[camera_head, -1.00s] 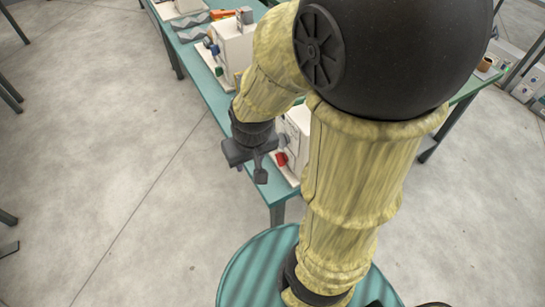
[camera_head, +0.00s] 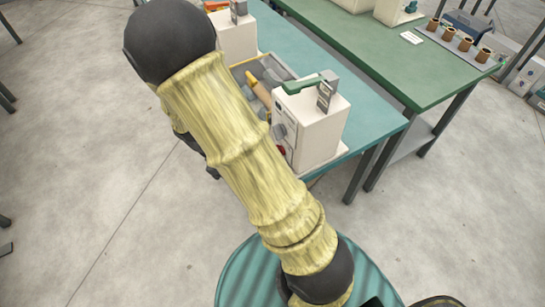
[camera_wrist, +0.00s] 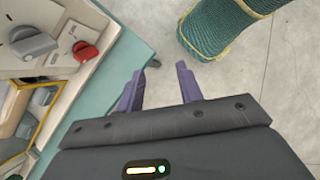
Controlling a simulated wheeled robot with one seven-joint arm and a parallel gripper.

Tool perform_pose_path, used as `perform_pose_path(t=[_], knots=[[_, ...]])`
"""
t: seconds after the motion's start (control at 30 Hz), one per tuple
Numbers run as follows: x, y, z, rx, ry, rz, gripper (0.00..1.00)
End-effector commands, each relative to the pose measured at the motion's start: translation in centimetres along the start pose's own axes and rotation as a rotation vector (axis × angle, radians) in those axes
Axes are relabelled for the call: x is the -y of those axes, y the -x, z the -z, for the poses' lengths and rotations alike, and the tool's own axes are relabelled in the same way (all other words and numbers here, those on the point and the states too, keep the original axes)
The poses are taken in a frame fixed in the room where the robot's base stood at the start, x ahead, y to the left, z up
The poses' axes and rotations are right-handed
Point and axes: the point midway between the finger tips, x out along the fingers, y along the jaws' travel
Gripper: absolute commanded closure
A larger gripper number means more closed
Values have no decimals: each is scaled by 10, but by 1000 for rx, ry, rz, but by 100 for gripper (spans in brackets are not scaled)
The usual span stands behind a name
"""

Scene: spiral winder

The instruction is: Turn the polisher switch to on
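A cream box-shaped machine (camera_head: 318,128) stands at the near end of the teal table. Its front carries a grey knob (camera_head: 279,131) and a red knob (camera_head: 281,151). In the wrist view, the grey knob (camera_wrist: 35,45) and red knob (camera_wrist: 85,51) show at the upper left. I cannot tell for sure which one is the polisher switch. My gripper (camera_wrist: 159,87) is open and empty, its two purple-grey fingers apart. It is off the table's edge, to the right of the red knob in the wrist view, touching neither knob. In the head view my arm mostly hides it.
A tray (camera_head: 290,72) with a yellow-handled item lies behind the machine, and another cream machine (camera_head: 236,38) stands farther back. A green table (camera_head: 385,55) at the right holds several brown cups. The floor left of the teal table is clear.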

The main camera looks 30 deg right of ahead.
Motion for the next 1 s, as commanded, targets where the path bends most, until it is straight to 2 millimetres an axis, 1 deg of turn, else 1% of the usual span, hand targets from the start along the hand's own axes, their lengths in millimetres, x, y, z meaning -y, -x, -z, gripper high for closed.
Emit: perform_pose_path(t=[0.03,0.2,0.4,0.5,0.6,0.73,0.83,1.0], knots=[[-2,-14,11,73,83,-15,64],[-15,-41,33,317,345,-65,64],[-31,-64,62,634,624,-125,64],[-38,-71,78,807,747,-153,64],[-44,-75,95,978,848,-180,64],[-47,-74,112,1143,930,-203,64],[-48,-73,119,1206,956,-211,64],[-48,-72,119,1218,962,-211,64]])
